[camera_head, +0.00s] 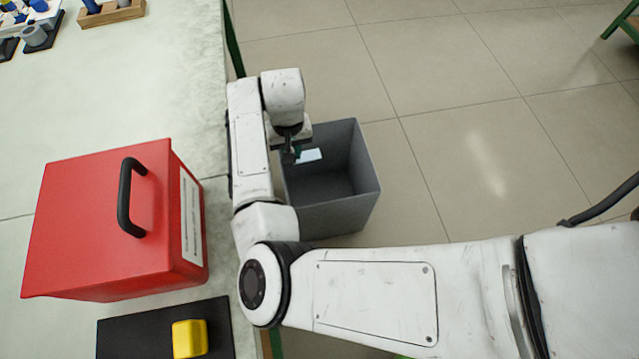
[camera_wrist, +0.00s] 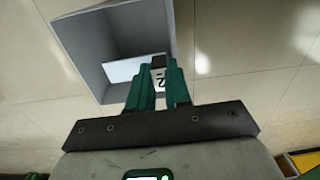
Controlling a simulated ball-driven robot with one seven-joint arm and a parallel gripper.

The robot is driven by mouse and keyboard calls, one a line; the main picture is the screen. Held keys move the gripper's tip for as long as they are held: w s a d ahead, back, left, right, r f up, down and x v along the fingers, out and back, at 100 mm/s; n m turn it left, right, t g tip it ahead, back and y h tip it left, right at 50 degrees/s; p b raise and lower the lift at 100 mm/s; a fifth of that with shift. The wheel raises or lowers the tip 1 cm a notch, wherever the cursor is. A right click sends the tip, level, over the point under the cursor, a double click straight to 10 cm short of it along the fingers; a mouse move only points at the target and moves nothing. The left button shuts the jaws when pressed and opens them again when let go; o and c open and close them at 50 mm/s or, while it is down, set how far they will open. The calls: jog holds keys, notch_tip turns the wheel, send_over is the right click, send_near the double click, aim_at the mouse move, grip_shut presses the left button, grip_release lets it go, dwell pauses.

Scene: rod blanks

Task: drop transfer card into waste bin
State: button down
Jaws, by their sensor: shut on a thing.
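The transfer card (camera_head: 309,155) is a small pale card just past my fingertips in the head view. In the wrist view a white card with dark marks (camera_wrist: 159,77) is between the green fingers of my gripper (camera_wrist: 160,85). My gripper (camera_head: 291,157) is shut on the card and hangs over the left part of the waste bin. The grey waste bin (camera_head: 366,187) is an open square box on the floor beside the table. In the wrist view the bin (camera_wrist: 88,47) lies beyond the fingertips, with a pale patch inside its opening.
A red case with a black handle (camera_head: 90,220) stands on the pale table (camera_head: 190,60) to the left. A yellow block (camera_head: 189,338) sits on a black mat (camera_head: 130,335) at the front. A wooden rack (camera_head: 112,14) is at the back. The tiled floor right of the bin is clear.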

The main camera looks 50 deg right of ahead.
jog(key=w+d+f+m+b, duration=0.1)
jog(key=d+f+m+b, duration=0.8)
jog(key=d+f+b, duration=0.5)
notch_tip(320, 180, down, 4)
jog(key=b, duration=0.4)
jog(key=shift+w+d+m+b, duration=0.2)
jog(key=shift+d+m+b, duration=0.1)
jog(key=shift+d+b, duration=0.05)
jog(key=c, duration=1)
grip_release()
notch_tip(320, 180, up, 11)
jog(key=p, duration=0.4)
jog(key=shift+f, duration=0.15)
